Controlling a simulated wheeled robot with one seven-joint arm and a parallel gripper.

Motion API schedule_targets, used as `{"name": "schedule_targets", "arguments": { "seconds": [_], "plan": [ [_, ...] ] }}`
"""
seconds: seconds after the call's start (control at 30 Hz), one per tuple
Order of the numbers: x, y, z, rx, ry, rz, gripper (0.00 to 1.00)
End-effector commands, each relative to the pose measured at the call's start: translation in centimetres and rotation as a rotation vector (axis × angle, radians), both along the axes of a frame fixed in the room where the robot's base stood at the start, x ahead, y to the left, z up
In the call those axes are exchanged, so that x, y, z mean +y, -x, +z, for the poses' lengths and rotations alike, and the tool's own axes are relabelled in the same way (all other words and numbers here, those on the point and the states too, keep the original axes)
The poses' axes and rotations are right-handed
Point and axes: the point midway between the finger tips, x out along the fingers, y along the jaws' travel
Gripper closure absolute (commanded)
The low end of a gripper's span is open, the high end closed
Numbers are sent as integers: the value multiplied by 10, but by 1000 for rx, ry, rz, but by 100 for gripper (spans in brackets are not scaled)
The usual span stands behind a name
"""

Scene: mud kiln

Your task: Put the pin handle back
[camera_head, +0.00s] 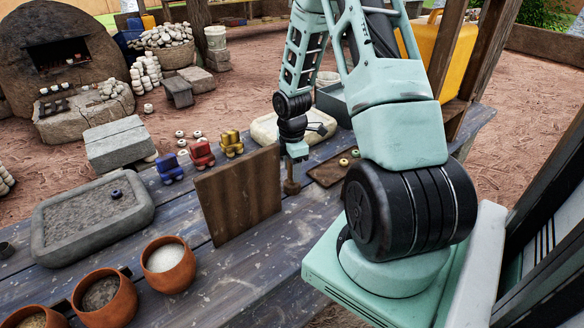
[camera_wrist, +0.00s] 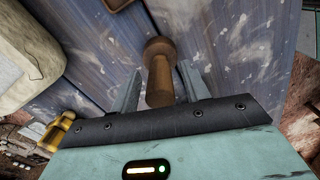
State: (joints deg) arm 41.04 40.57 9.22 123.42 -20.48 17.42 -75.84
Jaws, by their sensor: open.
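The pin handle (camera_wrist: 160,78) is a brown wooden pin with a wider round end, seen in the wrist view. In the head view its lower part (camera_head: 291,186) shows on the grey-blue plank table, just right of an upright brown board (camera_head: 240,195). My gripper (camera_wrist: 160,88) is open, with one finger on each side of the pin handle's shaft. In the head view my gripper (camera_head: 297,152) points down over the pin. I cannot tell whether either finger touches it.
A dark board (camera_head: 328,172) with small yellow and green pieces lies right of the pin. A cream basin (camera_head: 266,128) is behind. Toy trucks in blue (camera_head: 168,169), red (camera_head: 201,156) and yellow (camera_head: 231,143) stand left. Clay pots (camera_head: 168,266) fill the front left.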

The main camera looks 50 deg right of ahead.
Motion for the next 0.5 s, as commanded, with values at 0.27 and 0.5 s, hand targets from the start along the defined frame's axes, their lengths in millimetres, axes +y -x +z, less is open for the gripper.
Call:
{"name": "schedule_targets", "arguments": {
  "seconds": [0.27, 0.5],
  "plan": [
    [-1, -1, 38, -5, 3, -2, 54],
    [-1, -1, 89, -5, 3, -2, 54]
  ]
}}
